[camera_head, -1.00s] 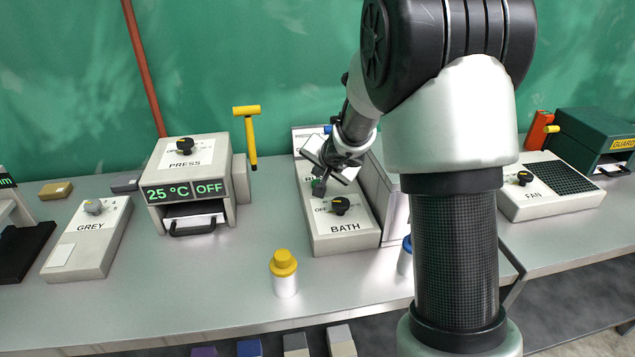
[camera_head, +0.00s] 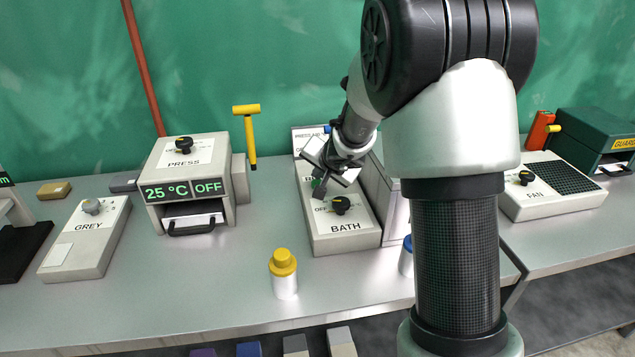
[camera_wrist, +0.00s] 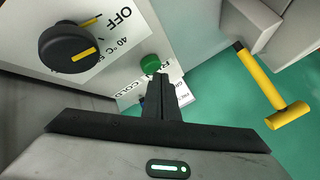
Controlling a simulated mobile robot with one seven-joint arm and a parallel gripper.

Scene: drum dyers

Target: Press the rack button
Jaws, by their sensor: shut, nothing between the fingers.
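A green round button (camera_wrist: 150,63) sits on the pale BATH box (camera_head: 345,228), beside lettering that is partly hidden. The black BATH dial (camera_wrist: 82,50) with a yellow mark is left of it in the wrist view. In the head view only a sliver of green shows by my fingertips. My gripper (camera_wrist: 159,80) is shut and empty, its narrow fingertips just below the button in the wrist view. I cannot tell whether they touch it. In the head view my gripper (camera_head: 319,190) points down at the box behind the dial.
The PRESS box (camera_head: 185,155) with its yellow-handled lever (camera_head: 249,135) stands to the left. A yellow-capped bottle (camera_head: 284,272) stands in front, and a blue-capped bottle (camera_head: 406,256) is partly hidden by my arm. The FAN box (camera_head: 535,200) is right.

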